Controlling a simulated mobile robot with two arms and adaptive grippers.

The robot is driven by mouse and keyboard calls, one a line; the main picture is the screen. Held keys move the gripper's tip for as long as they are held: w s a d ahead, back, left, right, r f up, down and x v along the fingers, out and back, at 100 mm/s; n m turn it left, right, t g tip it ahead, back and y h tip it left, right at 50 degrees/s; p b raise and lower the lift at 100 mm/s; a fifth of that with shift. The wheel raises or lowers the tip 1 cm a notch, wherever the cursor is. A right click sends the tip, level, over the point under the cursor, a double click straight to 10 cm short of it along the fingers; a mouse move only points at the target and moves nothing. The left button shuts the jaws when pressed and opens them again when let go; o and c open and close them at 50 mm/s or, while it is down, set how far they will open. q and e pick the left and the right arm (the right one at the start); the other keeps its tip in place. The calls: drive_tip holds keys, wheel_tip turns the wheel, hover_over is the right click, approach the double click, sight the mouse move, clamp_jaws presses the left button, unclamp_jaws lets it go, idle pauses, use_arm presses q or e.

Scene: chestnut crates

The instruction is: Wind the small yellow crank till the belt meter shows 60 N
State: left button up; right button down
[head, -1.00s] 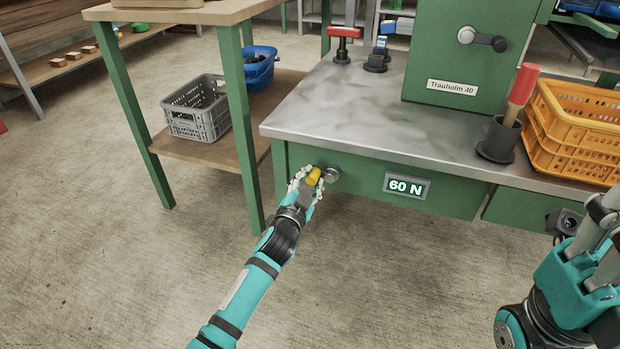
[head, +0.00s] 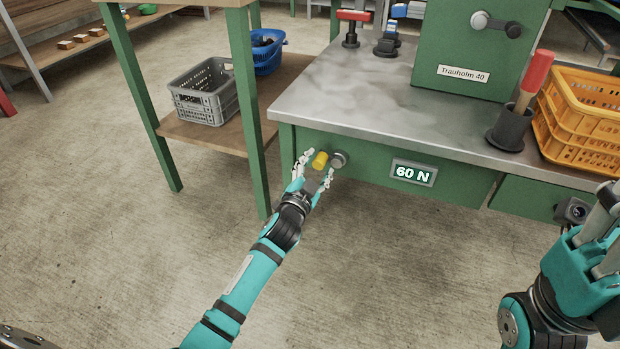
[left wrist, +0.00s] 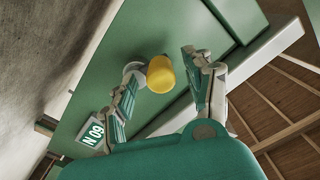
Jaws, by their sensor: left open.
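The small yellow crank (head: 320,160) sits on the green front panel of the machine bench, beside its round grey hub (head: 338,160). The belt meter (head: 413,173), right of the crank, reads 60 N. My left gripper (head: 315,170) is open, its fingers on either side of the yellow knob and apart from it. In the left wrist view the yellow knob (left wrist: 160,74) stands between the spread fingers, and the meter (left wrist: 93,134) shows at lower left, turned over. My right gripper (head: 590,255) is at the right edge, partly cut off; its fingertips are not clear.
The steel bench top (head: 390,105) overhangs the panel. An orange crate (head: 585,118) and a red-handled tool (head: 535,75) in a dark cup (head: 510,128) stand on it. A wooden table (head: 130,95) with a grey crate (head: 205,92) is at left. The floor in front is clear.

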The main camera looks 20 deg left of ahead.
use_arm(q)
drive_tip(key=s, duration=1.1)
drive_tip(key=shift+a, duration=0.2)
drive_tip(key=shift+s, duration=0.1)
